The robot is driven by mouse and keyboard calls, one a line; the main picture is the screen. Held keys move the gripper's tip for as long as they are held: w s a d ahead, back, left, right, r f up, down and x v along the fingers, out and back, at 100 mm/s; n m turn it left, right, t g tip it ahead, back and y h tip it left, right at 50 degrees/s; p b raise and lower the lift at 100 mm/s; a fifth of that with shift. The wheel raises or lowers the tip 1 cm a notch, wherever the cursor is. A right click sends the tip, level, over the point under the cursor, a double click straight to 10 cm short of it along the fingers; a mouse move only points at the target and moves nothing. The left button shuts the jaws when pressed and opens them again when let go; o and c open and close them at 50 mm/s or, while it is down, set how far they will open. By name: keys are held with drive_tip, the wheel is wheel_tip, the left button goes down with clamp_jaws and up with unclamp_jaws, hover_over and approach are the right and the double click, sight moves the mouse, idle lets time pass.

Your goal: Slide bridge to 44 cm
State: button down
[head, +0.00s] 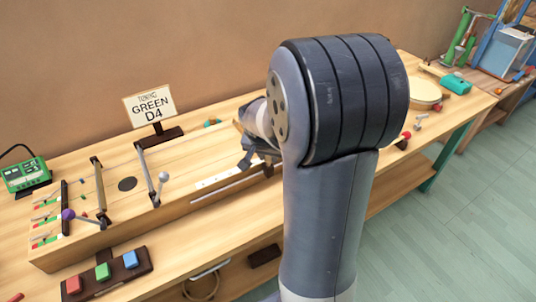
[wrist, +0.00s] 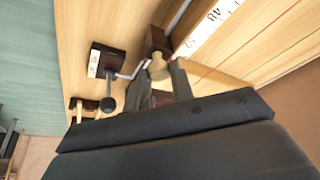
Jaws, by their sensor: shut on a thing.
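The long wooden string box (head: 120,225) lies along the bench, with a white scale strip (head: 215,181) on its near edge. In the wrist view, the scale (wrist: 205,28) shows the number 40. A dark bridge block (wrist: 156,38) with a light wooden knob (wrist: 157,68) sits beside the scale. My gripper (wrist: 161,75) is shut on that knob, its dark fingers on either side. In the head view, my gripper (head: 256,152) is low over the box's right part. My arm hides the held bridge there, and the exact scale reading cannot be told.
A sign (head: 150,106) reading GREEN D4 stands behind the box. A green tuner (head: 25,175) is at the far left. Red, green and blue buttons (head: 103,271) sit in front. A dark labelled stand (wrist: 104,60) and a crank-like part (wrist: 108,102) are near my gripper.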

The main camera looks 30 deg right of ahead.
drive_tip(key=shift+a, duration=0.1)
drive_tip(key=a+b, duration=0.4)
drive_tip(key=a, duration=0.7)
drive_tip(key=shift+s, duration=0.15)
drive_tip(key=shift+d, duration=0.1)
drive_tip(key=c, duration=1.2)
unclamp_jaws()
drive_tip(key=shift+c, duration=0.2)
drive_tip(key=shift+r, duration=0.1)
drive_tip(key=p+v, duration=0.1)
drive_tip(key=v, duration=0.9)
drive_tip(key=shift+s+r, duration=0.2)
drive_tip(key=shift+r, duration=0.05)
